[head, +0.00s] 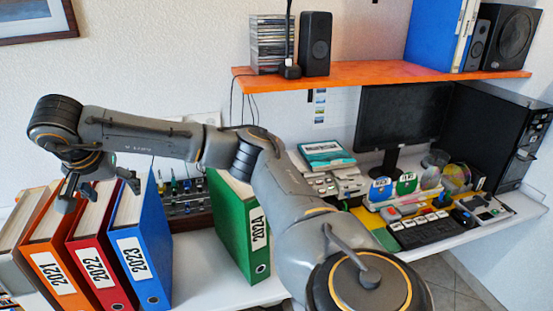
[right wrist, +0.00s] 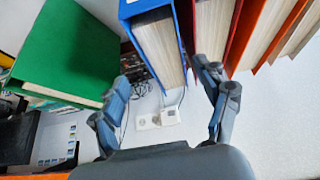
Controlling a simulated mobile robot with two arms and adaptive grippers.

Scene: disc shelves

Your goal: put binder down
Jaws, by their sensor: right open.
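A blue binder marked 2023 (head: 138,255) stands upright on the white surface at the right end of a row. Beside it stand a red binder marked 2022 (head: 100,275) and an orange binder marked 2021 (head: 55,262). A green binder marked 2024 (head: 240,225) stands apart to the right. My right gripper (head: 100,191) is open and empty at the tops of the red and blue binders. In the right wrist view, the blue binder (right wrist: 157,40) shows beyond the spread fingers, and the green binder (right wrist: 70,55) is at left. My left gripper is out of view.
A rack of small bottles (head: 185,193) stands behind the binders. An orange shelf (head: 380,74) holds speakers and disc cases above. A monitor (head: 400,118) and keyboard (head: 428,230) are at right. White surface (head: 205,268) is clear between the blue and green binders.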

